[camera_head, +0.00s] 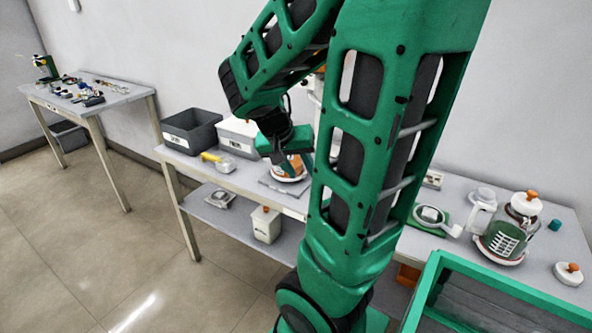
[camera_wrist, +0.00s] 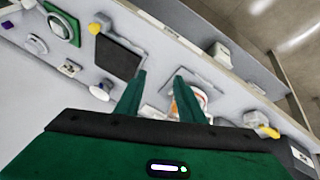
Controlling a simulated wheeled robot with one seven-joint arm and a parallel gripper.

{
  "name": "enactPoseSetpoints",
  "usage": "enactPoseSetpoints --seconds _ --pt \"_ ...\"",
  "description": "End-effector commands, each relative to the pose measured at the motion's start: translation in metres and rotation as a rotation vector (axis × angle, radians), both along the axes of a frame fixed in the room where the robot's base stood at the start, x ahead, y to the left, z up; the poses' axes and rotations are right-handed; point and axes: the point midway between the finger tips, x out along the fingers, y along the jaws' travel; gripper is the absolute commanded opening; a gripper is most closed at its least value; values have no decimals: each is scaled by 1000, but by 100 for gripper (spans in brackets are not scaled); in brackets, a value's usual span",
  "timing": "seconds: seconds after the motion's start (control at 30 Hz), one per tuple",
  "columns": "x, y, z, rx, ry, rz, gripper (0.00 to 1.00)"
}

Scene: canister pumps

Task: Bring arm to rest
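My gripper (camera_wrist: 160,77) is open in the wrist view, with its two green fingers apart and nothing seen between the tips. In the head view my gripper (camera_head: 298,155) hangs over the middle of the long table. A white and orange canister part (camera_head: 287,172) stands on a grey plate just below it, partly covered by the gripper. It also shows in the wrist view (camera_wrist: 201,97), behind the right finger. The head view does not clearly show the gap between gripper and canister. My upper arm hides the middle of the table in the head view.
The long table (camera_head: 243,182) holds a dark bin (camera_head: 190,130), a white bin (camera_head: 238,138) and a yellow-handled item (camera_head: 218,162). A glass canister pump (camera_head: 505,232) stands at right, near a green crate (camera_head: 500,290). A side table (camera_head: 120,95) stands far left. The floor at left is clear.

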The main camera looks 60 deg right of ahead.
Motion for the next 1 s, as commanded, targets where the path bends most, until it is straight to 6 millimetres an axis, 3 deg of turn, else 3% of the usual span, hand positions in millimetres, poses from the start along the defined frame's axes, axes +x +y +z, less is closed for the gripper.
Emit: enactPoseSetpoints --seconds 0.57,0.67,1.0 --pt "-1 3 0 11 0 6 35" --pt "-8 18 -2 73 9 46 35" --pt "-56 125 1 433 76 418 35"
